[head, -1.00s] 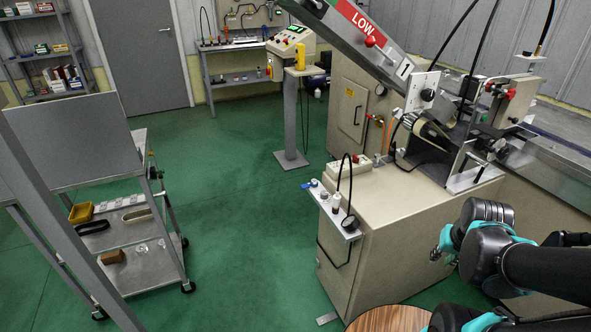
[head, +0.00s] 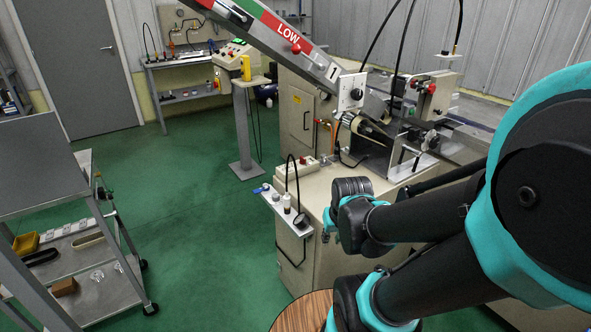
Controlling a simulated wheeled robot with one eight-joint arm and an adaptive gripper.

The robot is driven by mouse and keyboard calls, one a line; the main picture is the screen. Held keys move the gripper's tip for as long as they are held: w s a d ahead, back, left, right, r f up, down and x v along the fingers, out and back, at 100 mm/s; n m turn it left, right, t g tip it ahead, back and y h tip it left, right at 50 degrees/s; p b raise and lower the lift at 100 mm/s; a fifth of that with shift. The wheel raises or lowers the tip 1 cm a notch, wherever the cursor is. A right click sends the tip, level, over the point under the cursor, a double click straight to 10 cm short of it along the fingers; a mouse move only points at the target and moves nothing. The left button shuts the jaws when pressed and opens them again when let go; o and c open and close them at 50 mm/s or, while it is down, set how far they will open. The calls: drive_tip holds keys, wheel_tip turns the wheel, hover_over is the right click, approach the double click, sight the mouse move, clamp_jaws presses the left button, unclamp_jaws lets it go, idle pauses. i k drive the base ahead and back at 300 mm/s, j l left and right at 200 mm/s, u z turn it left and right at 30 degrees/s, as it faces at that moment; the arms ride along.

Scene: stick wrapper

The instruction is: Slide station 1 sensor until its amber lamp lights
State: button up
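The station 1 plate (head: 351,91) is a pale upright plate with a black knob, at the lower end of the sloping chute (head: 280,38) marked LOW and 1. Below and right of it is a roller (head: 368,132) in a metal frame. A small dark device on a bracket (head: 428,141) stands right of the roller. I cannot tell which part is the sensor, and no lit amber lamp can be made out. The end of my arm, with my gripper (head: 329,229), is in front of the cabinet, below and left of the station. Its fingers are too small and dark to read.
A round wooden top (head: 301,313) is at the bottom. A cart (head: 103,301) stands left. The green floor between is clear.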

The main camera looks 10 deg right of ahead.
sight(414, 133)
drive_tip(key=z, duration=0.9)
